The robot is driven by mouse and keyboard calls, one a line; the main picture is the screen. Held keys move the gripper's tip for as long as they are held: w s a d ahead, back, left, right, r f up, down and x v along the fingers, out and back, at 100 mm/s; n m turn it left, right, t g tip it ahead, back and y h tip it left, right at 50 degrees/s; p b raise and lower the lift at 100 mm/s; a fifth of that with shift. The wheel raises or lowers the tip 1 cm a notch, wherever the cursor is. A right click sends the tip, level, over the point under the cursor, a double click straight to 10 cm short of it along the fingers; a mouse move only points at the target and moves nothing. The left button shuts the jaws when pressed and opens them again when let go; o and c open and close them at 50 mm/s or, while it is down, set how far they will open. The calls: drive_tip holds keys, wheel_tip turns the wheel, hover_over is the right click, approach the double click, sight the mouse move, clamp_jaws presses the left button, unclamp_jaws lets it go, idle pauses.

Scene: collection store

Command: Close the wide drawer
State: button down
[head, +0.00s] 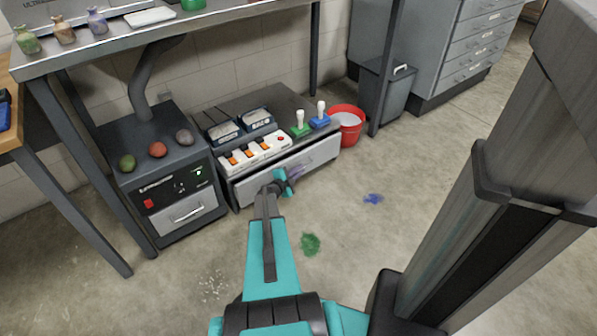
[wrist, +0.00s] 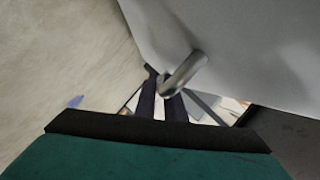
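The wide drawer (head: 318,157) has a light grey front low in the dark cabinet under the bench. A narrow dark gap shows along its left side, so it appears to stand slightly out; how far I cannot tell. My gripper (head: 283,183) is at the middle of this front and hides part of it. In the wrist view the grey drawer front (wrist: 240,45) fills the upper right, with its metal bar handle (wrist: 185,72). The handle's near end overlaps the tips of my gripper's two dark fingers (wrist: 161,93). Whether they grip it is unclear.
The cabinet top holds a white strip with orange switches (head: 254,152), dark boxes and two joysticks. A dark oven-like unit (head: 165,185) stands left, a red bucket (head: 348,123) right. Bench legs flank them.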

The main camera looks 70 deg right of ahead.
sight(291, 167)
drive_tip(key=shift+w+d+p, duration=0.55)
drive_tip(key=shift+w, duration=0.35)
drive_tip(key=shift+w+d+p, duration=0.5)
drive_tip(key=shift+w+d, duration=0.05)
drive_tip(key=shift+w, duration=0.3)
drive_tip(key=shift+w, duration=0.1)
drive_tip(key=c, duration=2.1)
unclamp_jaws()
drive_tip(key=shift+v, duration=0.85)
drive_tip(key=p+v, duration=0.3)
drive_tip(key=v, duration=0.9)
drive_tip(key=shift+a, duration=0.1)
